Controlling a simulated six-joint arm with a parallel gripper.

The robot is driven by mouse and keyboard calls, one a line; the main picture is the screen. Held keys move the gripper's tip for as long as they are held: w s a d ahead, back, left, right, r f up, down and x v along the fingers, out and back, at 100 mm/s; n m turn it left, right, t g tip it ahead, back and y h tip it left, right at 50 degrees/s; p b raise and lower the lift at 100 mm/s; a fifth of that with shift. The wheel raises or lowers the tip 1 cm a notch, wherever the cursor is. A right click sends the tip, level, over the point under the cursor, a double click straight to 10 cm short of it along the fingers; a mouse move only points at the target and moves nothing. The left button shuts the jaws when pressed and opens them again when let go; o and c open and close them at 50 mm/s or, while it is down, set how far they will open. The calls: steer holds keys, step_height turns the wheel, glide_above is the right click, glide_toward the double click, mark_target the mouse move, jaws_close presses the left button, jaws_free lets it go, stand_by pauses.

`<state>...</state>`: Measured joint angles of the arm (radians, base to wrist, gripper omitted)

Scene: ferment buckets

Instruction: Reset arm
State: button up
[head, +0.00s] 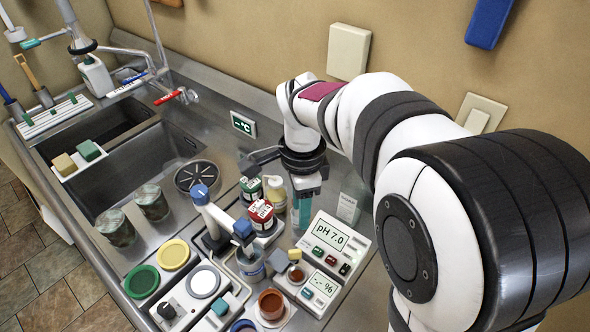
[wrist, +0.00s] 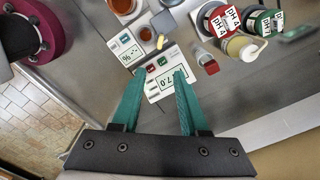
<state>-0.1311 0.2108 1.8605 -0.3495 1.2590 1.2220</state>
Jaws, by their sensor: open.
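My gripper (head: 303,208) points down over the steel counter, between the bottles and the pH meter. In the wrist view my gripper (wrist: 162,80) has its two teal fingers apart, with nothing held between them. The pH meter (head: 330,238), reading "pH 7.0", stands just right of the fingers in the head view. In the wrist view the meter (wrist: 152,93) shows between and beyond the fingertips, partly hidden by them. I cannot tell the exact height of the fingertips above the counter.
Red-labelled (head: 262,215) and green-labelled (head: 251,190) bottles stand close left of my gripper. A blue-capped probe arm (head: 215,220) and a terracotta cup (head: 271,303) stand nearby. The sink (head: 135,165) lies at left, with two patterned cups (head: 152,203) at its front edge.

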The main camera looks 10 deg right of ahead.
steer(key=s+d+n+y, duration=0.1)
steer(key=s+n, duration=0.9)
steer(key=s, duration=1.2)
steer(key=shift+r+n+y, duration=0.2)
steer(key=shift+n+y, duration=0.2)
